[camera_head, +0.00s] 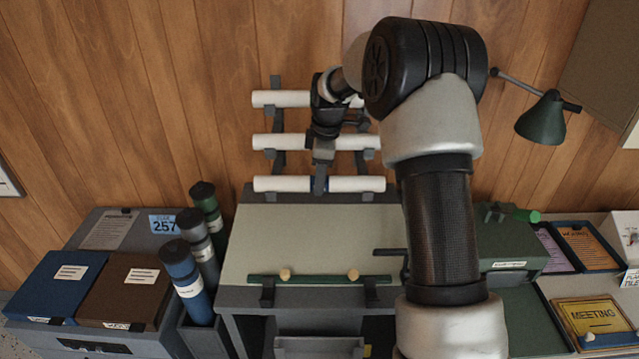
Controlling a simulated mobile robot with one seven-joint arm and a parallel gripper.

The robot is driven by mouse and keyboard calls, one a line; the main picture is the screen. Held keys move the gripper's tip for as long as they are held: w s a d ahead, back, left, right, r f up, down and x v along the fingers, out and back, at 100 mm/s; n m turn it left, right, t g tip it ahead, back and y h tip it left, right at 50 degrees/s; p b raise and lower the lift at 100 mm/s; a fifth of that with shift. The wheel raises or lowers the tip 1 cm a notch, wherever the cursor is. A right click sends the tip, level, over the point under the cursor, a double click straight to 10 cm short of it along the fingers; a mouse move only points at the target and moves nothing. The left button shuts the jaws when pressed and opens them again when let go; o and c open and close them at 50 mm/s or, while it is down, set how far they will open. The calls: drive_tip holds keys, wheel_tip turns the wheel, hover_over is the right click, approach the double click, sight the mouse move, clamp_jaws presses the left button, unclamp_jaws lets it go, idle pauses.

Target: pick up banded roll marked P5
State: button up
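Three white paper rolls lie level on a dark wall rack: a top roll (281,99), a middle roll (279,142) and a bottom roll (355,184). The bottom roll shows a dark blue band near its middle. No P5 mark is readable on any of them. My gripper (321,178) points down in front of the rack, its fingertips at the bottom roll's band. I cannot tell whether it touches the roll or how far its fingers are apart. My arm hides parts of the top and middle rolls, including any bands there.
Below the rack is a pale sloped drawing board (310,240) with a green ledge bar (315,279) and two knobs. Capped tubes (184,279) stand at left beside binders (55,285). A green lamp (541,117) hangs at right above a green box (512,246).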

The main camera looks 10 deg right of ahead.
drive_tip(key=c, duration=0.8)
drive_tip(key=shift+o, duration=0.2)
drive_tip(key=shift+r, duration=0.1)
